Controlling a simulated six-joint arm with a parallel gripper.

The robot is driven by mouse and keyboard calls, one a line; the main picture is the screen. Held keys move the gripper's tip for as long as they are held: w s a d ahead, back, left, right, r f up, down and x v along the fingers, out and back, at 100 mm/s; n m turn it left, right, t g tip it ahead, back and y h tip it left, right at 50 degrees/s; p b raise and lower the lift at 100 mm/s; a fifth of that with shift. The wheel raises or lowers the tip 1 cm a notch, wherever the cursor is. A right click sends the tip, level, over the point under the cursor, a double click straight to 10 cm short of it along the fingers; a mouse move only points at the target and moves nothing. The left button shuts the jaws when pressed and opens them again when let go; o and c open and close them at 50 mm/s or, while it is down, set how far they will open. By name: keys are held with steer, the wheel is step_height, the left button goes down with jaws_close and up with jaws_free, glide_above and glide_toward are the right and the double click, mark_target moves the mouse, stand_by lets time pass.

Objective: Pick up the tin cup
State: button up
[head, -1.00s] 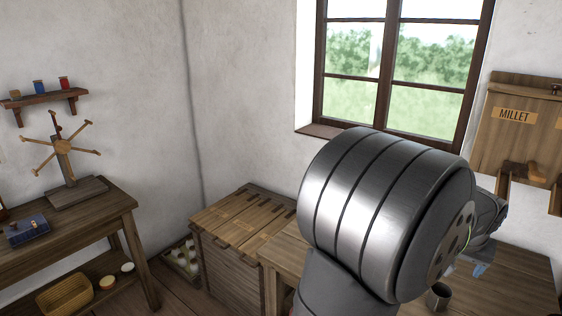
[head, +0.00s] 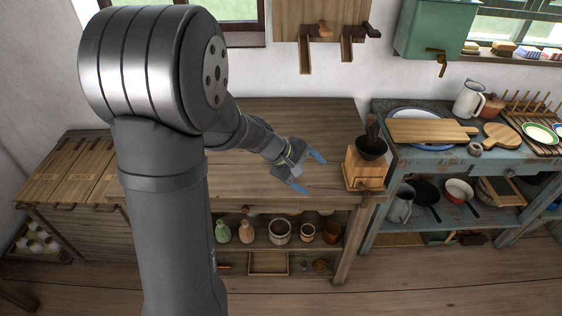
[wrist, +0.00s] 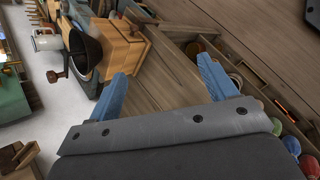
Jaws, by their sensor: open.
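My gripper (head: 308,172) is open and empty above the right part of the wooden worktable (head: 330,112), left of the grinder. Its two blue fingers are spread apart in the wrist view (wrist: 160,70), with bare wood between them. I cannot pick out the tin cup with certainty in either view now. A small dark cup stood on this table in the earlier head frame; my arm now covers much of the table's left part.
A wooden grinder (head: 366,168) with a dark hopper stands at the table's right end. Several pots sit on the shelf below, including a pale pot (head: 280,231). A blue side table (head: 480,163) holds a white jug (head: 468,100) and boards. The table's back middle is clear.

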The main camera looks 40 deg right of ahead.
steer(key=w+a+f+n+t+h, duration=0.35)
steer(key=w+n+t, duration=0.2)
steer(key=n, duration=0.55)
steer(key=w+a+f+n+t+h, duration=0.2)
steer(key=w+a+f+n+t, duration=0.25)
steer(key=n, duration=0.65)
steer(key=x, duration=0.6)
steer(key=w+r+x, duration=0.1)
steer(key=x, duration=0.4)
steer(key=w+x, duration=0.1)
steer(key=x, duration=0.5)
steer(key=shift+w+d+r, duration=0.2)
steer(key=shift+w+d, duration=0.05)
steer(key=c, duration=1.1)
